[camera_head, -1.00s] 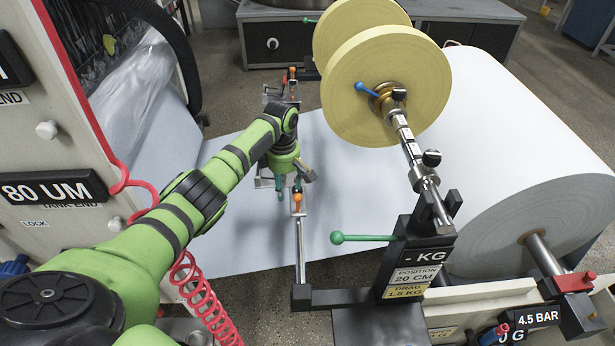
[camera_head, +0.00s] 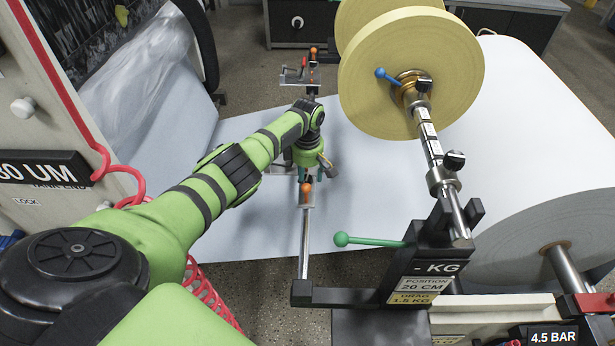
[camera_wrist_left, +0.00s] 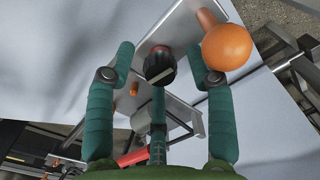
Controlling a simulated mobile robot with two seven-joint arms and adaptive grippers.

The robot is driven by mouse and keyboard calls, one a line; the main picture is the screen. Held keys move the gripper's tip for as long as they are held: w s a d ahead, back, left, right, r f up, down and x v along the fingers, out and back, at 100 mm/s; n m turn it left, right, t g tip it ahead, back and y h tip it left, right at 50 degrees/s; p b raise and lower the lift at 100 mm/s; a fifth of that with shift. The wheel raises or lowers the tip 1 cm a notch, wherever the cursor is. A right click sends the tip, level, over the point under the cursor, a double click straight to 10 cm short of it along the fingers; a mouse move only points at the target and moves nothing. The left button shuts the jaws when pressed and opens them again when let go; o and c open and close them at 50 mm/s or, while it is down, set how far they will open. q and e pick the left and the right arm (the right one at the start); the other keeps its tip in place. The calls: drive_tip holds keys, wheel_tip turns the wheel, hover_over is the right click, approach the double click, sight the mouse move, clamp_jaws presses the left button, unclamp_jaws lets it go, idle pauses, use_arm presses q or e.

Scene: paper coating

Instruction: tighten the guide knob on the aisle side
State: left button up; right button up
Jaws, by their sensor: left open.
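My left gripper (camera_head: 302,174) is over the near end of the guide bar, close behind an orange ball (camera_head: 306,189) on that bar. In the left wrist view its teal fingers (camera_wrist_left: 160,62) are spread open. A dark round knob (camera_wrist_left: 159,64) on a light metal plate (camera_wrist_left: 178,28) shows between them, and I see no finger closed on it. The orange ball also shows large in the wrist view (camera_wrist_left: 228,47), beside the right finger. In the head view the dark knob is hidden by my gripper. My right gripper is not in view.
A green-knobbed lever (camera_head: 365,241) and a black bracket (camera_head: 345,297) stand near the front. Yellow rolls (camera_head: 395,85) on a shaft are at the right, with a large white roll (camera_head: 530,130) beyond. The white web (camera_head: 260,225) lies under my arm.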

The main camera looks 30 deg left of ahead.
use_arm(q)
clamp_jaws()
drive_tip(key=m+p, duration=0.1)
drive_tip(key=m, duration=0.2)
drive_tip(key=shift+d, duration=0.1)
drive_tip(key=m, duration=0.3)
drive_tip(key=shift+m, duration=0.4)
drive_tip(key=m, duration=0.5)
drive_tip(key=shift+p, duration=0.35)
drive_tip(key=shift+m, duration=2.8)
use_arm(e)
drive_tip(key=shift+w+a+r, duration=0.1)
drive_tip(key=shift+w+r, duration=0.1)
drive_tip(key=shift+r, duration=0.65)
